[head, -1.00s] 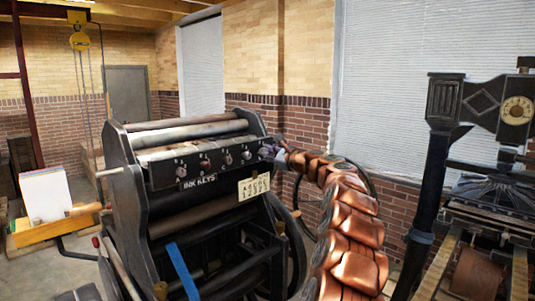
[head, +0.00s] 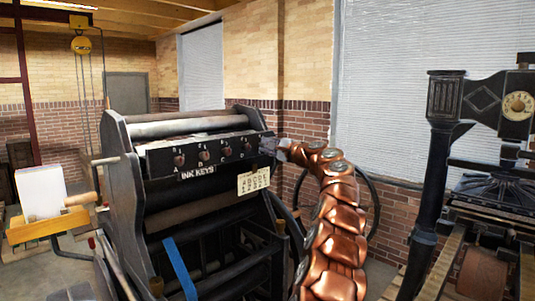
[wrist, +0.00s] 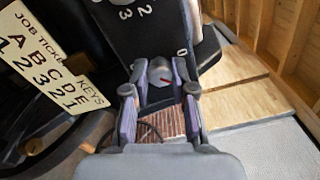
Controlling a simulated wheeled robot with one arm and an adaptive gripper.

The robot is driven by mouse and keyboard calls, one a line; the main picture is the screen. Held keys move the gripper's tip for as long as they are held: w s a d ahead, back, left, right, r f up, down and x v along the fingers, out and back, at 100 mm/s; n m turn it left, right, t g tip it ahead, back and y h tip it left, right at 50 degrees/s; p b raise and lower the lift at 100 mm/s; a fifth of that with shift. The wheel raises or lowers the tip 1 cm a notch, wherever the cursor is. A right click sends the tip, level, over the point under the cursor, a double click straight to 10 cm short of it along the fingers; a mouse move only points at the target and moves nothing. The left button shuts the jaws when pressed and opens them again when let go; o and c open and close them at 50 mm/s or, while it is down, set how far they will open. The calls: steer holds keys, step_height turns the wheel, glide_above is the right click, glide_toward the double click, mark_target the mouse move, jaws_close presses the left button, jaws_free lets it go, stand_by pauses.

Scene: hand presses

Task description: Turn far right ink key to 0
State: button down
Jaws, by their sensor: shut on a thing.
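The ink key panel (head: 215,153) is a black strip along the press, with several ink keys showing, such as the leftmost key (head: 180,160) and the rightmost visible one (head: 247,147). My gripper (head: 274,146) is at the panel's right end and hides the far right key in the head view. In the wrist view my gripper (wrist: 160,92) is shut on that far right ink key (wrist: 157,72), a grey knob with a red pointer mark, between its two purple-grey fingers. A 0 is printed just beside the right finger; 2 and 3 stand farther up. The exact pointer reading is unclear.
A cream job ticket (head: 253,181) hangs below the panel; it also shows in the wrist view (wrist: 45,65). A large wheel (head: 372,207) is behind my arm. Another black press (head: 440,170) stands at right. A paper tray (head: 45,228) is at left.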

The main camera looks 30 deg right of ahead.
steer(key=shift+f+n+y+b, duration=0.15)
steer(key=shift+n+b, duration=0.5)
steer(key=shift+n, duration=1.55)
steer(key=shift+r+n+y+b, duration=0.1)
steer(key=shift+n+y+b, duration=0.35)
steer(key=shift+n, duration=1.75)
steer(key=c, duration=0.9)
jaws_free()
steer(key=shift+c, duration=0.2)
steer(key=shift+s, duration=0.1)
steer(key=shift+s+d+r, duration=0.1)
steer(key=shift+s+r, duration=0.1)
steer(key=shift+s, duration=0.5)
steer(key=v, duration=1)
steer(key=shift+s+f, duration=0.2)
steer(key=shift+f, duration=0.1)
